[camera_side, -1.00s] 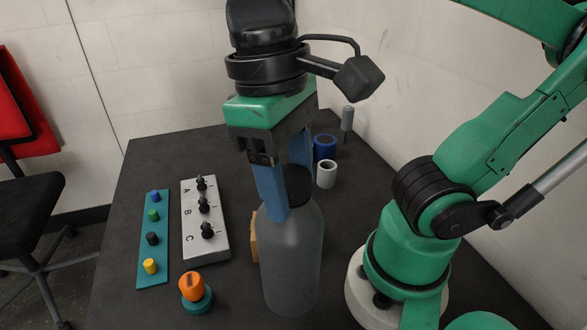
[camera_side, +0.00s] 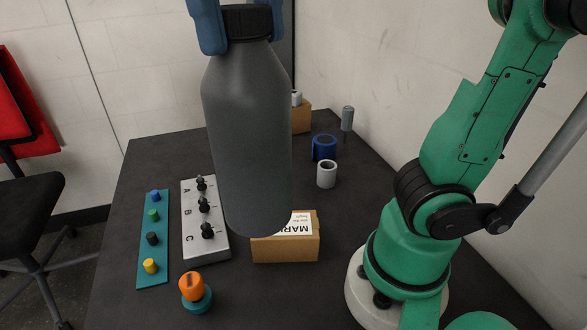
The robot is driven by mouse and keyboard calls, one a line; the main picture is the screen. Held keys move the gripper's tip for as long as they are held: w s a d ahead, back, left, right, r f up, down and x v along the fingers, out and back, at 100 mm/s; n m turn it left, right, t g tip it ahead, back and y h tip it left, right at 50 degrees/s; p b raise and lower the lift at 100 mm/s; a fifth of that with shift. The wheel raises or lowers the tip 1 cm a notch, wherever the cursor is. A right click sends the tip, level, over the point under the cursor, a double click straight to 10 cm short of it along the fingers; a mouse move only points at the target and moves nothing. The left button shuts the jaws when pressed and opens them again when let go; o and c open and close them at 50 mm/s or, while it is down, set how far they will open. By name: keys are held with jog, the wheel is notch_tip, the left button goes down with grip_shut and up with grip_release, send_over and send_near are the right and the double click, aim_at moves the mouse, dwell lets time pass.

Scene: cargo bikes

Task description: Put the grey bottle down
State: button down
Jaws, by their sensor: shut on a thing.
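The grey bottle (camera_side: 247,140) is upright, with a black cap, and hangs in the air above the dark table. My gripper (camera_side: 240,22) is shut on the bottle at its cap, one blue finger on each side; the rest of the gripper is above the picture's top edge. The bottle's bottom overlaps the left end of a cardboard box (camera_side: 285,249) in the picture. It hides part of the table behind it.
A grey box with black knobs (camera_side: 205,225), a teal strip with coloured pegs (camera_side: 153,240) and an orange knob on a teal base (camera_side: 193,290) are at left. Blue (camera_side: 324,149) and white (camera_side: 326,174) rolls, a grey cylinder (camera_side: 347,118) and another box (camera_side: 301,118) stand behind.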

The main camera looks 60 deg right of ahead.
jog(key=w+d+f+m+t+y, duration=0.1)
jog(key=w+d+f+m, duration=0.1)
jog(key=w+d+m, duration=0.5)
jog(key=w+d+f+m+t, duration=0.1)
jog(key=w+d+f+m, duration=0.15)
jog(key=w+m, duration=0.8)
jog(key=w+d+f+m+t+h, duration=0.1)
jog(key=w+d+f+m, duration=0.2)
jog(key=d+m, duration=0.6)
jog(key=w+d+f+m+t, duration=0.1)
jog(key=w+d+f+m, duration=0.4)
jog(key=d, duration=0.6)
notch_tip(320, 180, down, 7)
jog(key=s+m, duration=0.1)
jog(key=shift+s+a+r, duration=0.15)
jog(key=shift+a+r, duration=0.05)
jog(key=shift+a, duration=0.05)
jog(key=shift+c, duration=1.3)
grip_release()
jog(key=shift+f, duration=0.15)
